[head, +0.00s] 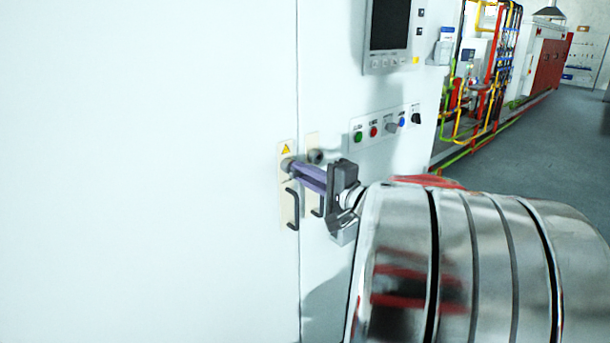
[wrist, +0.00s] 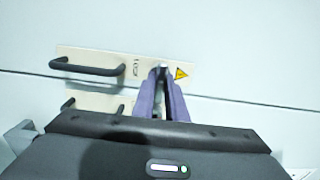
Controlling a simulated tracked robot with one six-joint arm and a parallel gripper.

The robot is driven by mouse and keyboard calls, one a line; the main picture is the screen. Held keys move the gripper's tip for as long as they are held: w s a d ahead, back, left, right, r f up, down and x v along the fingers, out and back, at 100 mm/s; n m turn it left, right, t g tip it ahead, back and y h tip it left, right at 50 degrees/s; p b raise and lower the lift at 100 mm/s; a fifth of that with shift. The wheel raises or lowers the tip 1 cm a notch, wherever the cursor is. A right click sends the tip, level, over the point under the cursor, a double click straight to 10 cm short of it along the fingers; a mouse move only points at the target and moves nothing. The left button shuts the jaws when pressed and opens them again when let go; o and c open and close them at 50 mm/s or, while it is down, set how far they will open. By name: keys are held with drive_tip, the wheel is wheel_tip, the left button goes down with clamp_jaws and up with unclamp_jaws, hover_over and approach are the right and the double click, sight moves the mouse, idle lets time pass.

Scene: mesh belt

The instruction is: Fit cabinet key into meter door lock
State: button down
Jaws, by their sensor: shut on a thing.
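My gripper (head: 298,173) has purple fingers and is shut, its tips at the upper part of a cream lock plate (head: 283,214) on the white cabinet. In the wrist view my gripper (wrist: 161,82) holds a small dark piece, the cabinet key (wrist: 162,70), between the fingertips. It is mostly hidden by the fingers. The same plate (wrist: 108,55) has a yellow warning triangle (wrist: 181,74) just right of the tips. A grey round part, the lock (head: 287,163), shows at the fingertips in the head view. I cannot tell whether the key is inside the lock.
A black handle (head: 292,208) sticks out below the fingers. Just right is a second plate (head: 312,141) with a round knob (head: 316,156) and another handle. A button panel (head: 388,127) and a screen (head: 388,25) are farther right. Pipes and open floor lie beyond.

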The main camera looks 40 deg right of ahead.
drive_tip(key=c, duration=1.7)
unclamp_jaws()
drive_tip(key=s, duration=1.3)
drive_tip(key=shift+s+d, duration=0.1)
drive_tip(key=shift+s, duration=0.3)
